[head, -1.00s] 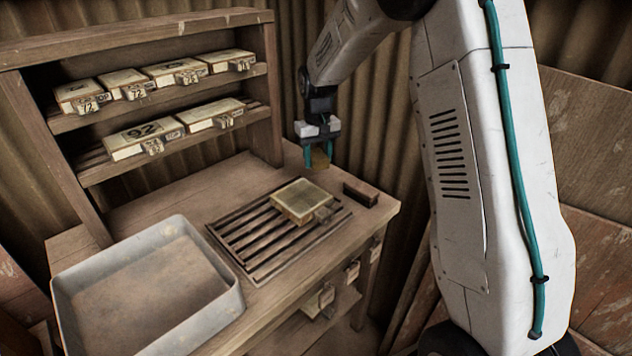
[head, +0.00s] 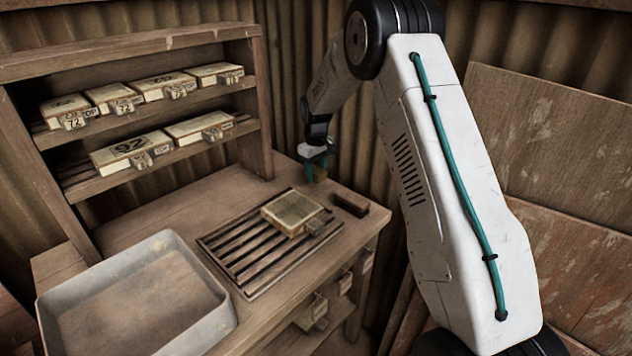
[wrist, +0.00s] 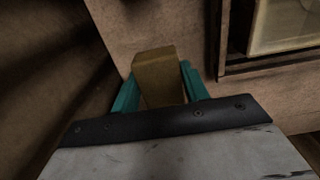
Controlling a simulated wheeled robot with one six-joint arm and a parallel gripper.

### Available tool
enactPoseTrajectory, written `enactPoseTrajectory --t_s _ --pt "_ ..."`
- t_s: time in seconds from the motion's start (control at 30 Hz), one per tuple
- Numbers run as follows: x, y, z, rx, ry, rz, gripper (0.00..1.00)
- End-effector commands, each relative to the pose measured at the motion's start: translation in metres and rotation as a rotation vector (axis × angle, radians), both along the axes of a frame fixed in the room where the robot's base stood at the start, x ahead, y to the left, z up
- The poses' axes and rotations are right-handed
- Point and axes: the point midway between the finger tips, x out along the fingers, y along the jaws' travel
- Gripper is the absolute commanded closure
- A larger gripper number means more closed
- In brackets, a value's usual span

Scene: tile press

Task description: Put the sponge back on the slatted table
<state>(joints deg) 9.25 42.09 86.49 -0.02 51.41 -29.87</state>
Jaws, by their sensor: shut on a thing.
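The sponge (wrist: 157,75) is a yellow-brown block between the two teal fingers of my gripper (wrist: 158,88) in the wrist view. My gripper is shut on it. In the head view my gripper (head: 317,170) is low at the back right of the table, and the sponge shows only as a small patch below the fingers. Whether the sponge touches the tabletop is not clear. The slatted table (head: 237,259) is a dark slatted rack set in the wooden bench top, to the front left of my gripper. A pale framed tile mould (head: 292,212) lies on its back right part.
A dark brown block (head: 350,203) lies on the bench just right of my gripper. A grey metal tray (head: 135,310) stands at the front left. A shelf (head: 145,50) with several numbered moulds stands at the back left. The corrugated wall is close behind my gripper.

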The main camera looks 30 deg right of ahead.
Motion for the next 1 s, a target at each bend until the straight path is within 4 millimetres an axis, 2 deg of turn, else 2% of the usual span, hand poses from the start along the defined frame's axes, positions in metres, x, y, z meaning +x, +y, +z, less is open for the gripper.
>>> enactPoseTrajectory --t_s 0.3,0.63,0.67,0.7,0.73,1.0 --pt "0.0 0.0 -0.037 0.001 0.001 -0.001 0.77" --pt "0.0 0.0 -0.04 0.001 0.001 -0.001 0.77" --pt "0.0 0.0 -0.04 0.0 0.001 -0.001 0.5" --pt "0.0 0.0 -0.039 0.0 0.001 -0.001 0.39" --pt "0.0 0.0 -0.039 0.0 0.001 -0.001 0.33" --pt "0.0 0.0 -0.039 0.0 0.0 -0.001 0.33"
